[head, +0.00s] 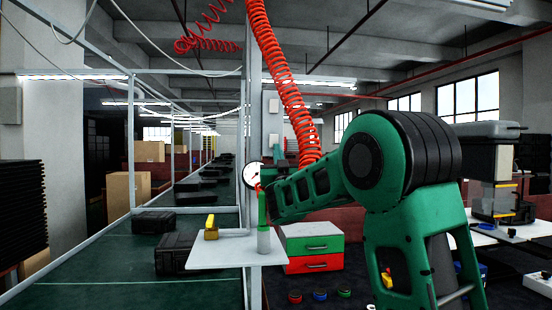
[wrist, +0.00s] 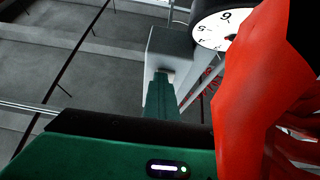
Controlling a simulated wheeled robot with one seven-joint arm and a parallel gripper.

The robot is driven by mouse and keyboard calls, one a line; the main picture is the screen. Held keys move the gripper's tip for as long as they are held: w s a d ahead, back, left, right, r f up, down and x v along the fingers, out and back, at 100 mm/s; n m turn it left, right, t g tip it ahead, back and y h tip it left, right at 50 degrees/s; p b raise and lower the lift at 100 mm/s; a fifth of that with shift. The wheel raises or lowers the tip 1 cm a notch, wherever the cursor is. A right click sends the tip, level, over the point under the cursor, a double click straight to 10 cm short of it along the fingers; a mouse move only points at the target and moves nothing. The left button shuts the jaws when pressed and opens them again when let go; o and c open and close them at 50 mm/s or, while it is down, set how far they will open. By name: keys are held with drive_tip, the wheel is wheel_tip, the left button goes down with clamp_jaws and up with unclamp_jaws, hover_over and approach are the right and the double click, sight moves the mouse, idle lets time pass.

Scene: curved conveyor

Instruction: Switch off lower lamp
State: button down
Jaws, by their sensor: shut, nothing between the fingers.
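Two pale boxes, perhaps switches, sit one above the other on the grey post in the head view: the upper box (head: 273,105) and the lower box (head: 273,134). I cannot tell for sure which fixture is the lower lamp. My gripper (wrist: 162,78) shows in the wrist view as narrow green fingers, shut and empty. Their tips overlap the face of a pale grey box (wrist: 170,45) beside the clock; whether they touch it is unclear.
A round clock (head: 252,175) hangs on the post. A red coiled hose (head: 285,80) drops close to my arm. A white shelf (head: 235,254) holds a yellow-topped item (head: 211,228) and a green-topped cylinder (head: 263,240). Black cases (head: 174,254) lie on the conveyor.

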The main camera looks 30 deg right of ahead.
drive_tip(key=s+a+r+t, duration=0.1)
drive_tip(key=s+a+r, duration=0.3)
drive_tip(key=a+r, duration=0.6)
drive_tip(key=shift+a+r, duration=0.2)
drive_tip(key=shift+a, duration=0.2)
